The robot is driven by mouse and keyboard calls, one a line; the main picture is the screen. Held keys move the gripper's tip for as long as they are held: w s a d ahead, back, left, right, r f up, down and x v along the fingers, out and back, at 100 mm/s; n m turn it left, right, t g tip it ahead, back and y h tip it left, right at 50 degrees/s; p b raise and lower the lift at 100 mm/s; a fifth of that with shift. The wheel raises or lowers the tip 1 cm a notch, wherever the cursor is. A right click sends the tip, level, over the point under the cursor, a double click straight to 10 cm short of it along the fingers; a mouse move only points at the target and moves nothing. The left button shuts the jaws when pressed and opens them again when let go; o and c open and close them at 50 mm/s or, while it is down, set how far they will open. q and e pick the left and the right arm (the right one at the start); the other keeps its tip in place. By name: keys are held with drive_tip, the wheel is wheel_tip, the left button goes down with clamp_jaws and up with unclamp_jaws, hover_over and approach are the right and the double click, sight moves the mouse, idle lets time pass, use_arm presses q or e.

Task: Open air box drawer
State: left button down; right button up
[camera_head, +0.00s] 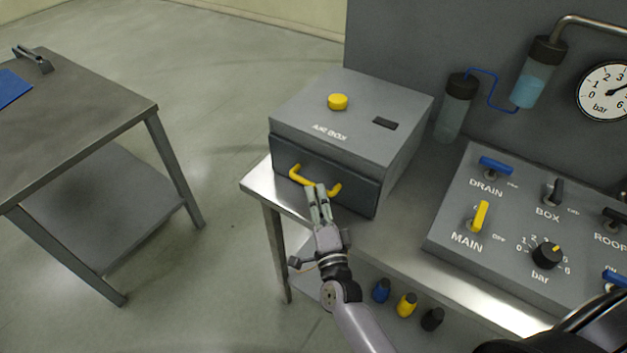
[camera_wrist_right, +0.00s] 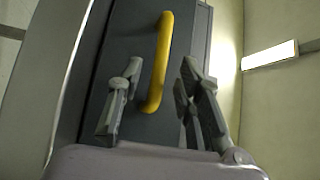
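The grey air box (camera_head: 350,105) stands on the metal bench, with a yellow button on top. Its drawer front (camera_head: 345,185) sits against the box and looks closed. A yellow bar handle (camera_head: 301,177) crosses the drawer front; the handle also shows in the right wrist view (camera_wrist_right: 161,60). My right gripper (camera_head: 318,190) is at the handle, its fingertips overlapping the handle's middle in the head view. In the wrist view its fingers (camera_wrist_right: 160,90) are apart, with the handle between them and a gap on both sides. My left gripper is not in view.
A control panel (camera_head: 520,265) with switches and a knob lies right of the box, below a gauge (camera_head: 607,90). Several bottles (camera_head: 406,305) stand on the lower shelf. A second table (camera_head: 80,120) is at left, with open floor between.

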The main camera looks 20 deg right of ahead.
sight(314, 186)
drive_tip(key=shift+w+d+r+p, duration=0.15)
drive_tip(key=shift+w, duration=1)
drive_tip(key=shift+w+d+r+p, duration=0.1)
drive_tip(key=shift+w+r+p, duration=0.05)
drive_tip(key=shift+w, duration=0.95)
clamp_jaws()
